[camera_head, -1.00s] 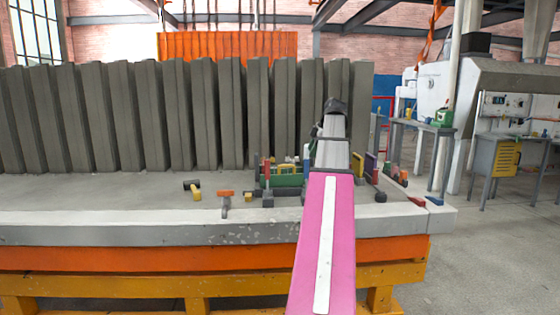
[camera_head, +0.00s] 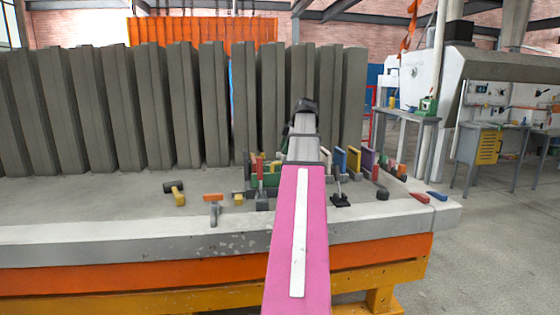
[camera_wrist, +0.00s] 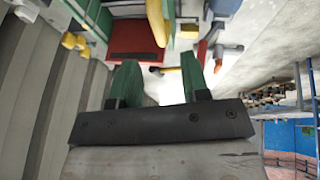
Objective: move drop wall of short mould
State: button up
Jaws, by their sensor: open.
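My gripper (camera_wrist: 160,66) shows in the wrist view as two green fingers on a dark bolted bar, spread apart with nothing seen held between them. In the head view my pink arm hides whatever lies behind it. Beyond the fingers lie a dark red flat block (camera_wrist: 135,36), a curved yellow piece (camera_wrist: 157,22) and green pieces (camera_wrist: 92,14). In the head view, a cluster of small coloured parts, including a green one (camera_head: 271,180), stands on the concrete table (camera_head: 110,222) on both sides of my arm. I cannot tell which part is the drop wall.
Tall dark grey slabs (camera_head: 150,105) stand in a row along the back of the table. A black-and-yellow piece (camera_head: 177,193) and a hammer-like tool (camera_head: 214,207) lie in front. Red (camera_head: 419,197) and blue (camera_head: 437,196) blocks lie near the right end. The left front is clear.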

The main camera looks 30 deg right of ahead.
jog(key=x, duration=0.6)
grip_shut()
